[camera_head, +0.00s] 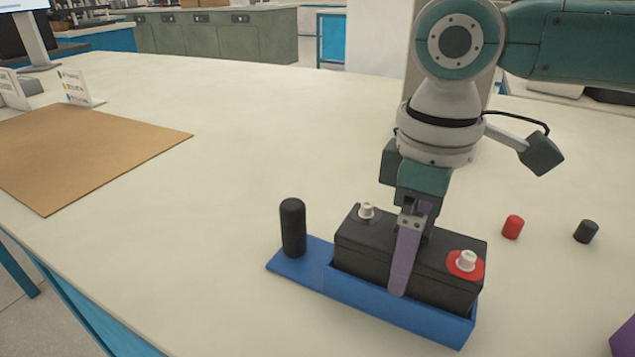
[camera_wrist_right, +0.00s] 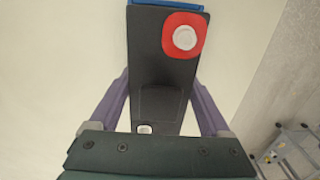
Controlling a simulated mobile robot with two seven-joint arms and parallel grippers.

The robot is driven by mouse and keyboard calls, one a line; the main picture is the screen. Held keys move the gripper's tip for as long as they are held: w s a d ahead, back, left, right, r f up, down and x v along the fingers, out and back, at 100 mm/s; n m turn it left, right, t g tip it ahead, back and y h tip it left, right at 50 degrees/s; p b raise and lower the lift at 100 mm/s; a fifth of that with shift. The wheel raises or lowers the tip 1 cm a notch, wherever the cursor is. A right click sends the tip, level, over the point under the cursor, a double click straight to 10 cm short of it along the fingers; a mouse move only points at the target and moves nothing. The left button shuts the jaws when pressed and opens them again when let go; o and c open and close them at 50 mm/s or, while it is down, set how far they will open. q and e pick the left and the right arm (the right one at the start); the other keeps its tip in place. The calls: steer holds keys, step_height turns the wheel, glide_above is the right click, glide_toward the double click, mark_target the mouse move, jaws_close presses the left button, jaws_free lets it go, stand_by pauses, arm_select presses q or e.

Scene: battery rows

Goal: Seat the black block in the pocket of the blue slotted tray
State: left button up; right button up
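The black block (camera_head: 370,255) is a battery-like box with two white terminals on top, one with a red surround. It stands in the pocket of the blue slotted tray (camera_head: 392,312), its lower part behind the tray's front wall. I cannot tell if it touches the pocket floor. My right gripper (camera_head: 408,265) comes from above with its purple fingers astride the block, shut on its two long sides. In the right wrist view the block (camera_wrist_right: 165,75) lies between both fingers (camera_wrist_right: 162,88), and a strip of blue tray (camera_wrist_right: 170,3) shows beyond it. My left gripper is out of view.
A black upright cylinder (camera_head: 292,227) stands at the tray's left end. A red cap (camera_head: 513,227) and a black cap (camera_head: 586,231) lie at right. A brown mat (camera_head: 80,150) lies at left. Clear table lies behind the tray.

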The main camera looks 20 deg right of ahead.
steer(key=shift+o, duration=1.4)
steer(key=shift+r, duration=0.1)
step_height(320, 180, up, 12)
steer(key=p, duration=0.2)
steer(key=shift+r+p, duration=0.1)
steer(key=shift+p, duration=0.2)
